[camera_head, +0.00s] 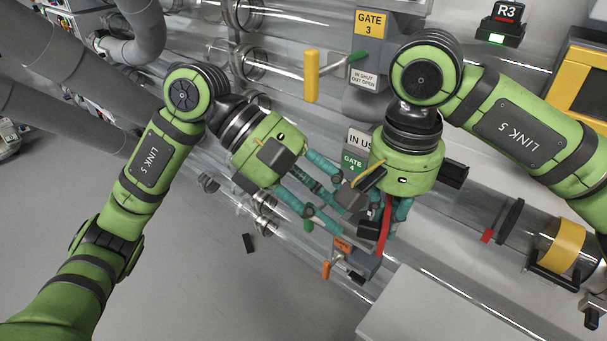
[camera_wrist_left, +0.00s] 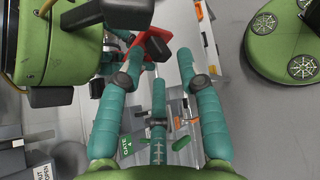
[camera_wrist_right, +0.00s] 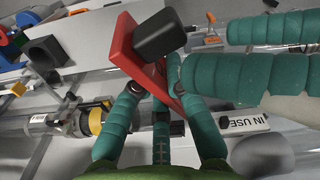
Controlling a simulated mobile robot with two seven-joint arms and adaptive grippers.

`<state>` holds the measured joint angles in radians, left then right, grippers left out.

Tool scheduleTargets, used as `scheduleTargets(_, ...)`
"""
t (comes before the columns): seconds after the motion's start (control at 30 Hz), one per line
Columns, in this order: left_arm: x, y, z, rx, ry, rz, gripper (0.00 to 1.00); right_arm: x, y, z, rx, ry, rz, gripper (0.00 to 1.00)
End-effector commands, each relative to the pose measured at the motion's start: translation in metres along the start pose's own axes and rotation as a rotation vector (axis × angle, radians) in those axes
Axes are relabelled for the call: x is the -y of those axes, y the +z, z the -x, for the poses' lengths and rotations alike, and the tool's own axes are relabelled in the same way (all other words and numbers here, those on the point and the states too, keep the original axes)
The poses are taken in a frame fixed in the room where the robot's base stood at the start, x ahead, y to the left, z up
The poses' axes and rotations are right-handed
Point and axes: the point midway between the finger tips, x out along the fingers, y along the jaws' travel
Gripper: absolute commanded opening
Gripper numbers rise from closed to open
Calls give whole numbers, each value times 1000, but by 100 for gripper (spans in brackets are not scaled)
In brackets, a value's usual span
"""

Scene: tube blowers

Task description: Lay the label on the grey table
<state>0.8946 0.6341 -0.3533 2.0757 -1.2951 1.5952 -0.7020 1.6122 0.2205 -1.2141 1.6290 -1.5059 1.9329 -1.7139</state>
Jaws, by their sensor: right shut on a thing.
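My right gripper (camera_head: 384,228) is shut on a red plate with a black block on it (camera_wrist_right: 130,50). I cannot tell whether this is the label; no writing shows on it. The red piece also shows in the left wrist view (camera_wrist_left: 154,46), beyond the left fingers. My left gripper (camera_head: 335,200) is open and empty, its fingers pointing toward the right gripper, close to the held piece. The grey table (camera_head: 430,312) is at the bottom, just right of and below the right gripper; its visible top is bare.
Clear tubes run across behind the grippers. A gate 3 sign (camera_head: 371,23) and yellow handle (camera_head: 311,76) are above. An "IN USE" sign (camera_wrist_right: 242,123) is behind the right gripper. An orange handle (camera_head: 326,270) is below. A yellow-banded tube (camera_head: 562,245) is at right.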

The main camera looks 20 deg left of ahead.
Motion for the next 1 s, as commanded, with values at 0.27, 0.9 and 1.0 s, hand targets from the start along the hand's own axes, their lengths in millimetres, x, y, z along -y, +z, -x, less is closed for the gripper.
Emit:
scheduleTargets(0.27, 0, 0, -34, 2, -1, 1, 36, 0, 0, 0, 0, 0, 0, 0)
scheduleTargets(0.9, 2, 0, -41, -1, -8, 2, 0, 2, 0, 2, -4, -7, -1, 0)
scheduleTargets(1.0, 2, 0, -41, 1, -10, 2, 0, 1, -1, 2, -5, -7, -1, 43)
